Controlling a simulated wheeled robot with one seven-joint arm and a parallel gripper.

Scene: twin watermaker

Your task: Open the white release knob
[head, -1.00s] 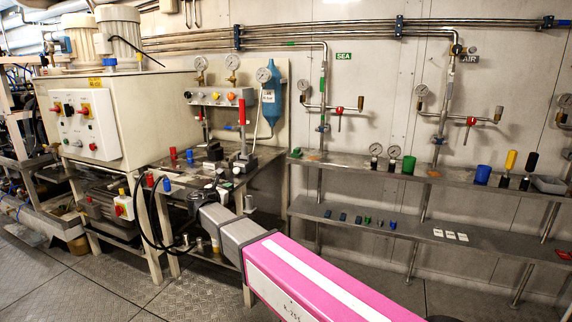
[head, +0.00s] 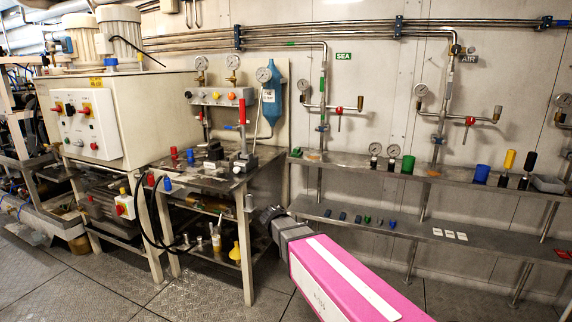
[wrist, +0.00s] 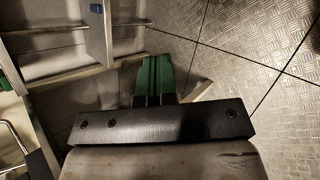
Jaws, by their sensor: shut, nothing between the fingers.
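A small panel (head: 219,97) with several small knobs, one of them orange, stands under two gauges at the back of the steel bench. A pale knob on it is too small for me to tell whether it is the white release knob. My gripper (wrist: 155,75) shows in the wrist view as two green fingers pressed together, with nothing between them. They point down past a bench frame toward the floor. In the head view the dark end of my arm is right of the bench, low and well apart from the panel; the fingers are hidden there.
The steel bench (head: 225,185) carries clamps and red-handled levers. A white cabinet (head: 150,100) stands left of it. A two-level shelf (head: 400,170) with gauges, cups and small parts runs along the right wall. The metal floor (head: 110,290) in front is clear.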

